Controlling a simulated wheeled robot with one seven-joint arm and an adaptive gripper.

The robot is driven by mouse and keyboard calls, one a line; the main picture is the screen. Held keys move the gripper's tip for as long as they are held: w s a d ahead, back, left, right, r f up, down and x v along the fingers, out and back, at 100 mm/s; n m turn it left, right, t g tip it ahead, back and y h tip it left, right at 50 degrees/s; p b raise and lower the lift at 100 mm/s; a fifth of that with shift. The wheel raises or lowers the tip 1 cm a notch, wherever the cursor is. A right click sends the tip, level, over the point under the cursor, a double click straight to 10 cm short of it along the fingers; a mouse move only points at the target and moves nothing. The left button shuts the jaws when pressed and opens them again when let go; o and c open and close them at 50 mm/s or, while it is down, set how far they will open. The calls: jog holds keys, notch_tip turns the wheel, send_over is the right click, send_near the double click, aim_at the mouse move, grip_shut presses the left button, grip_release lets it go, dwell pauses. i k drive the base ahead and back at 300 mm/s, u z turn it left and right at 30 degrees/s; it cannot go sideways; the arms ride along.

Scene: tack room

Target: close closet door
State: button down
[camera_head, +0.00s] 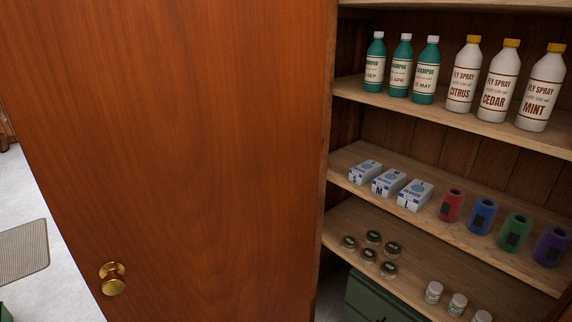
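The closet door (210,150) is a large reddish-brown wooden panel that fills the left and middle of the head view. It stands open, and the shelves to its right are exposed. A round brass knob (113,278) sits low on the door near its left edge. The open closet (440,115) has several light wooden shelves. My gripper is not in view, so its place relative to the door and knob cannot be told.
Shampoo bottles (401,66) and fly spray bottles (497,82) stand on an upper shelf. Boxes (389,182) and coloured rolls (483,215) stand below, then tins (373,237) and small jars (457,303). A green chest (375,300) is underneath. Pale floor (32,190) and a grey mat (24,251) show left.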

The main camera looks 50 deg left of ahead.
aim_at(173, 148)
jog(key=k, duration=0.5)
jog(key=z, duration=2.4)
jog(key=k, duration=2.85)
jog(key=z, duration=1.4)
jog(key=k, duration=1)
jog(key=u, duration=1.5)
